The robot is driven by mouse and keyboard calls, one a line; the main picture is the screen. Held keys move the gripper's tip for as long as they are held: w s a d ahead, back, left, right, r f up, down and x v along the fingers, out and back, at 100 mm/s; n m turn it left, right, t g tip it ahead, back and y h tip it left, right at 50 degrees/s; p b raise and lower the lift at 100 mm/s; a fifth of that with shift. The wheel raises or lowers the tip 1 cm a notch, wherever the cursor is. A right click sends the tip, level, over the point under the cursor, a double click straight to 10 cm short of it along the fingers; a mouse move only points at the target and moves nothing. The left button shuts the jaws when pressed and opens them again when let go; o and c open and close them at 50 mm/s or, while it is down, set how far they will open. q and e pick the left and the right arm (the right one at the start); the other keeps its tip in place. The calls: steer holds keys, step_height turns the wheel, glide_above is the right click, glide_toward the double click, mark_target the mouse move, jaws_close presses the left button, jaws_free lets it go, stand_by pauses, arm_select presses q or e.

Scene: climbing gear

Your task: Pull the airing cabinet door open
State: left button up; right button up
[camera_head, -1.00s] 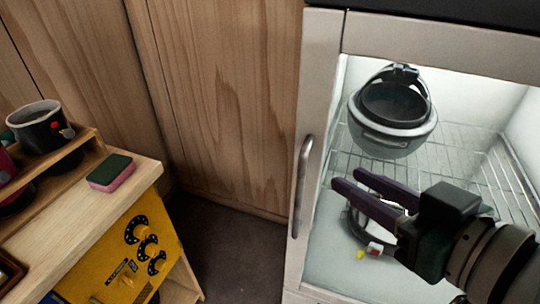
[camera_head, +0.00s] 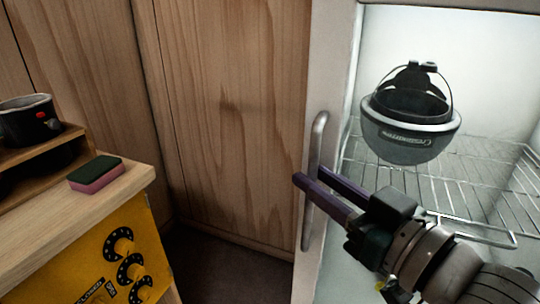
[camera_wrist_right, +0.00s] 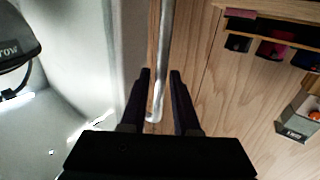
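The airing cabinet door (camera_head: 332,70) has a pale frame around a clear pane and appears shut. Its vertical grey bar handle (camera_head: 319,130) is on the left side of the frame. My right gripper (camera_head: 309,176) has dark purple fingers and is at the middle of the handle. In the right wrist view the handle (camera_wrist_right: 163,70) runs between the two fingertips (camera_wrist_right: 160,75), with a gap on each side, so the gripper is open around it. The fingers hide part of the handle in the head view. My left gripper is not in view.
A helmet (camera_head: 408,140) is inside the cabinet above a wire rack (camera_head: 470,185). Free floor (camera_head: 215,265) lies between.

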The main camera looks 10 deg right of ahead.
steer(key=shift+x, duration=0.8)
jaws_close()
stand_by(0.9)
